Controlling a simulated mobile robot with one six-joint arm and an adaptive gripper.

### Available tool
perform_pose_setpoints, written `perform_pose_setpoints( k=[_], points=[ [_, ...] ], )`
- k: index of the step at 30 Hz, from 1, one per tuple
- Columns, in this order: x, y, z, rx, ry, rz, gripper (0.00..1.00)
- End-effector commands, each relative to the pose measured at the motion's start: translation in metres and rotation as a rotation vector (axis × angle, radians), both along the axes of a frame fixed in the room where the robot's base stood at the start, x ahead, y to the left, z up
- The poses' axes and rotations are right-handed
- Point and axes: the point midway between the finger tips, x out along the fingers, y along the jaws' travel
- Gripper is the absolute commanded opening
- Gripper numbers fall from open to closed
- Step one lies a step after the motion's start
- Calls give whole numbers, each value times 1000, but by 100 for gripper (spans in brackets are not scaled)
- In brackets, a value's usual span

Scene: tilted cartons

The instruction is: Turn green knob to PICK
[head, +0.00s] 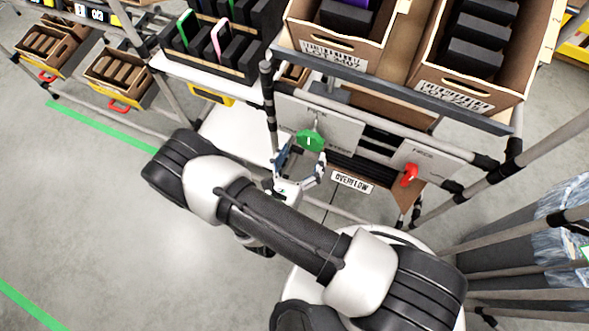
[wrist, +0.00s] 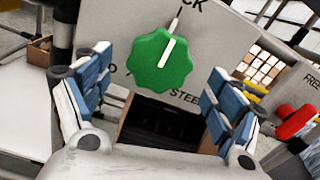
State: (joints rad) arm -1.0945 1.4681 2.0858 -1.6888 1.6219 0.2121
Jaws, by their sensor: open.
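The green knob (head: 309,141) is a scalloped disc on a light grey panel (head: 345,128) under the shelf. A label ending in "CK" sits above that tick; "STEE" shows at lower right, partly cut off. My gripper (head: 301,166) is open in front of the panel. Its blue-padded fingers, also in the wrist view (wrist: 158,92), stand on both sides of the knob with gaps, not visibly touching it.
A red knob (head: 409,175) is on another panel to the right, also in the wrist view (wrist: 295,122). Cardboard cartons (head: 335,45) stand on the tilted shelf above. An "OVERFLOW" sign (head: 352,182) hangs below. A dark post (head: 269,105) stands just left of the panel.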

Motion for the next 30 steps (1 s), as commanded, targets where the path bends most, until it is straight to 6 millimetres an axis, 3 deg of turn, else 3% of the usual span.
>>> perform_pose_setpoints(
  k=[6, 12, 30],
  points=[
    [-37, 15, 0, 1, 0, 6, 85],
    [-55, 20, 0, 1, 0, 1, 85],
    [-59, 21, 0, 1, -1, -1, 85]
  ],
)
